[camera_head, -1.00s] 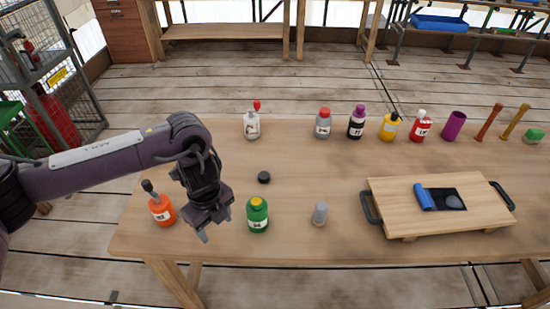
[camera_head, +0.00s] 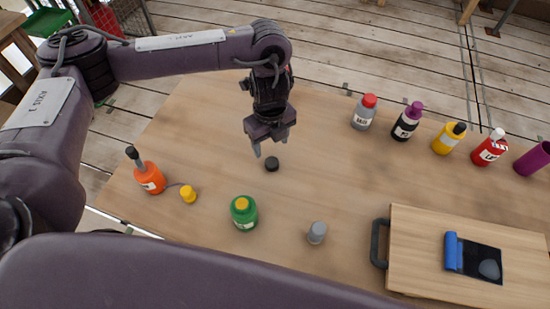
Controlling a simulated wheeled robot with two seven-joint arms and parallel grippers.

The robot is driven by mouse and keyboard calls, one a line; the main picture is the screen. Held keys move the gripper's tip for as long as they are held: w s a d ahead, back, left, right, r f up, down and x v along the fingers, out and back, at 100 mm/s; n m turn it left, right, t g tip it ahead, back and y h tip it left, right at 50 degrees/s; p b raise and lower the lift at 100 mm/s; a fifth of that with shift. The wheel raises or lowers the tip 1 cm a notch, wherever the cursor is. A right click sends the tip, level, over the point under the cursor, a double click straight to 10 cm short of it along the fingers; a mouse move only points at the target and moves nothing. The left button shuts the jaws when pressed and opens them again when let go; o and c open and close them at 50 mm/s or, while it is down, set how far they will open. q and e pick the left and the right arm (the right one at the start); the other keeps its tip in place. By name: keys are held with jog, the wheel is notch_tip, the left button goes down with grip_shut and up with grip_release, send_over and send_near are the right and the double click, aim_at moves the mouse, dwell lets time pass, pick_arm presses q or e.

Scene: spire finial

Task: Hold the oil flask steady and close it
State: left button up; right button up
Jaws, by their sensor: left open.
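I cannot tell for sure which bottle is the oil flask. An orange bottle (camera_head: 149,178) with a dark neck stands at the left, with a small yellow cap (camera_head: 188,194) beside it; a thin dark line runs between them. A green bottle (camera_head: 243,214) with a yellow top stands front centre. A loose black cap (camera_head: 271,164) lies on the table. My left gripper (camera_head: 271,147) is open and points down, just behind the black cap in the picture, with nothing visible between its fingers. My right gripper is not in view.
A small grey piece (camera_head: 317,233) stands right of the green bottle. A wooden board (camera_head: 420,235) with dark handles bears a blue item (camera_head: 452,252). Grey (camera_head: 364,112), black-and-purple (camera_head: 407,122), yellow (camera_head: 448,138) and red (camera_head: 489,148) bottles line the back right.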

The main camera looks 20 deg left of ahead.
aim_at(272, 162)
pick_arm(q)
notch_tip(272, 162, down, 2)
jog(key=shift+f, duration=0.1)
jog(key=shift+f+b, duration=0.25)
jog(key=shift+b, duration=0.05)
jog(key=shift+w, duration=0.1)
jog(key=shift+f, duration=0.15)
jog(key=f, duration=0.5)
jog(key=shift+s+d+p, duration=0.1)
jog(key=shift+s+p, duration=0.1)
jog(key=shift+p, duration=0.15)
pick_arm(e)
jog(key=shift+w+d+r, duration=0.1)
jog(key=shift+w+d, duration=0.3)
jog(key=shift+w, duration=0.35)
pick_arm(q)
jog(key=shift+r, duration=0.1)
jog(key=c, duration=1)
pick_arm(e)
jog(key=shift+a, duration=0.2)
pick_arm(q)
jog(key=shift+c, duration=0.2)
